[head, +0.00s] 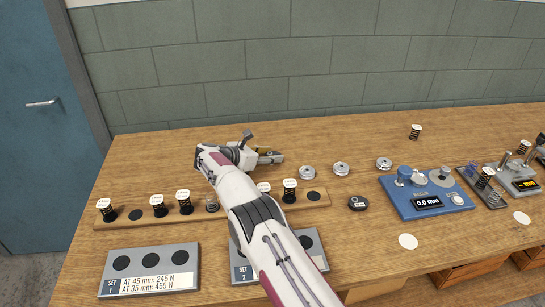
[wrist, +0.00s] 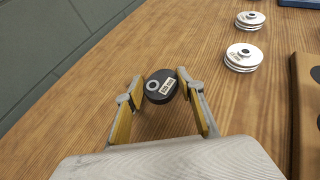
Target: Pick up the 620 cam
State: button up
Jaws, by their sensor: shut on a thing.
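A dark round cam (wrist: 158,91) with a pale hub ring and a small white label sits between the two fingertips of my gripper (wrist: 161,86) in the wrist view. The label is too small to read. The fingers touch its two sides and are shut on it. I cannot tell whether it rests on the table or is slightly above it. In the head view my gripper (head: 272,155) is at the back of the wooden table, left of the silver cams; the held cam is hidden there.
Silver cams stand to the right (head: 307,172), (head: 341,168), (head: 383,163). A wooden rack (head: 235,207) with several springs lies in front, partly behind my arm. The table's back left is clear.

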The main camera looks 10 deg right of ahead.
aim_at(270, 155)
jog(key=shift+r, duration=0.15)
notch_tip(270, 155, up, 10)
dwell(0.7)
dwell(0.6)
